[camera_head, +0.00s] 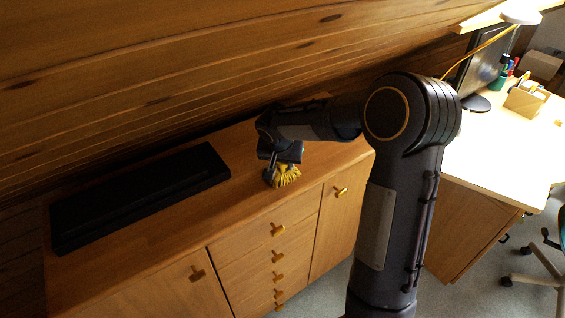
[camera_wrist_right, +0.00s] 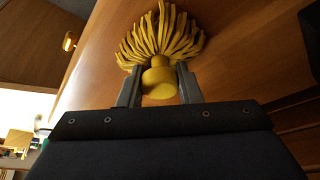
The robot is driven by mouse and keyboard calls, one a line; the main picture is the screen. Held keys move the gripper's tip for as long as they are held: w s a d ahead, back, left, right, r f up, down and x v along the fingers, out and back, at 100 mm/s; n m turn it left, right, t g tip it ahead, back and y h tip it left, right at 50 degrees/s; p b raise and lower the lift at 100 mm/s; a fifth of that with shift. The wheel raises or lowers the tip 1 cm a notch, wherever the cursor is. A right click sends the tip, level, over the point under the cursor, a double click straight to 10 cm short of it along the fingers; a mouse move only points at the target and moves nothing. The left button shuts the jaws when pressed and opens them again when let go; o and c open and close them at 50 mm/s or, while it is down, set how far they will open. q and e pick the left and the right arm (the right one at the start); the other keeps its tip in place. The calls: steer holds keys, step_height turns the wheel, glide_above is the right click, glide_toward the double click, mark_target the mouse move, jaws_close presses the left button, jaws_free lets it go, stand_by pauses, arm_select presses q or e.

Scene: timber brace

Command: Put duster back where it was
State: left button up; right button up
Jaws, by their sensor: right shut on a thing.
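The duster (camera_head: 285,176) has a yellow fringed head and shows just below my right gripper (camera_head: 270,165) over the wooden cabinet top. In the right wrist view the duster (camera_wrist_right: 162,40) fans out ahead of a round yellow end, and my right gripper (camera_wrist_right: 159,85) is shut on it, one finger on each side. The fringe is at the cabinet top; I cannot tell whether it rests on it or hangs just above. My left gripper is not in view.
The wooden cabinet (camera_head: 240,205) has drawers and doors with knobs along its front. A long black case (camera_head: 140,195) lies on its left part. A slanted timber wall (camera_head: 180,70) rises behind. A bright desk (camera_head: 505,145) with a monitor (camera_head: 483,65) stands at right.

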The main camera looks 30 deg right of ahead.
mark_target(281, 178)
steer(key=o, duration=0.9)
steer(key=shift+o, duration=0.2)
steer(key=shift+r+p, duration=0.35)
steer(key=shift+p, duration=0.15)
steer(key=b+v, duration=0.1)
steer(key=v, duration=0.6)
steer(key=s+a+n+t+y, duration=0.1)
steer(key=s+a+n+y, duration=0.2)
steer(key=s, duration=1)
steer(key=s+a+n+t+y, duration=0.1)
steer(key=s+a+n+y, duration=0.2)
steer(key=s, duration=1.1)
steer(key=a, duration=0.3)
steer(key=shift+a+y, duration=0.4)
